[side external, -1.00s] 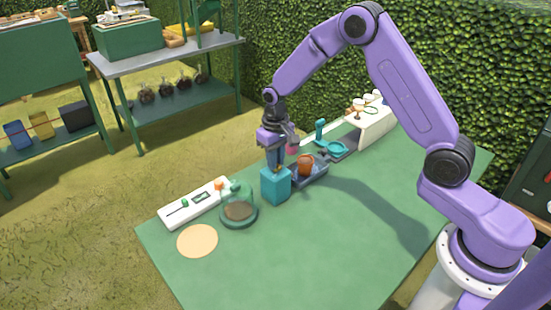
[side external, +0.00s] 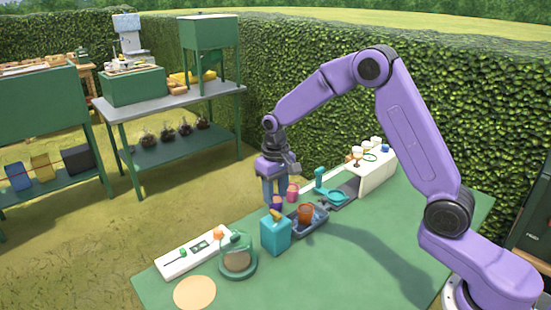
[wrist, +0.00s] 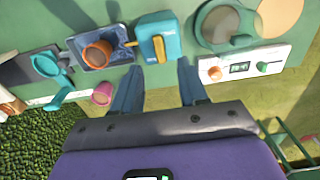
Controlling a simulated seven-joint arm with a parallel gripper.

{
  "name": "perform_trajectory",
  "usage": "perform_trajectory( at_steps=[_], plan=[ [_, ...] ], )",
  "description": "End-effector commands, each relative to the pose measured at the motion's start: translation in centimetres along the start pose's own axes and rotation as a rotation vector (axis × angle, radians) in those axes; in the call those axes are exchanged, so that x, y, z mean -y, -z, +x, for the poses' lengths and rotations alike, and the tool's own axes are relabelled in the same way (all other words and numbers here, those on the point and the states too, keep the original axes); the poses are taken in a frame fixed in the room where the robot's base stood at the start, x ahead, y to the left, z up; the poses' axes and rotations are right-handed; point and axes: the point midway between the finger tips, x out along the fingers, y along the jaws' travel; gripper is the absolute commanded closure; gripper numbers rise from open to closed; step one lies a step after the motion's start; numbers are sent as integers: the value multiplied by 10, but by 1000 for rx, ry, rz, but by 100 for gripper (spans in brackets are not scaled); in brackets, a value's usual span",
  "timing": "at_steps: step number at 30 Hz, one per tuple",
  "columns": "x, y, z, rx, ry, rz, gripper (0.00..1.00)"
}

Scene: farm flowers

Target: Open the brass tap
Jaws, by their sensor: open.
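The brass tap (side external: 276,215) is a small yellow piece at the top of a teal box (side external: 276,236) on the green table. In the wrist view, a yellow lever (wrist: 131,44) sticks out left of the teal box (wrist: 160,28), with another yellow part (wrist: 159,48) on its near face. My gripper (side external: 275,203) hangs pointing down behind and above the box. In the wrist view, its two blue fingers are apart, with the gripper (wrist: 158,68) just short of the box and nothing between them. I cannot tell any contact with the tap.
A tray with an orange-brown pot (side external: 306,213) stands right of the box. A pink cup (wrist: 102,94) is near the left finger. A glass dome (side external: 238,258) and white panel (side external: 195,252) lie left.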

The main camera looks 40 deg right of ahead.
Motion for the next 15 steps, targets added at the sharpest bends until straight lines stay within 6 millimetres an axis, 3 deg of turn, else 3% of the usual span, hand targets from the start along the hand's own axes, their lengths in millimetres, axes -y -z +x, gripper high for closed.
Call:
perform_trajectory(
  at_steps=[9,15],
  plan=[
    [0,1,-69,-6,1,1,57],
    [0,1,-100,-4,1,2,57]
  ],
)
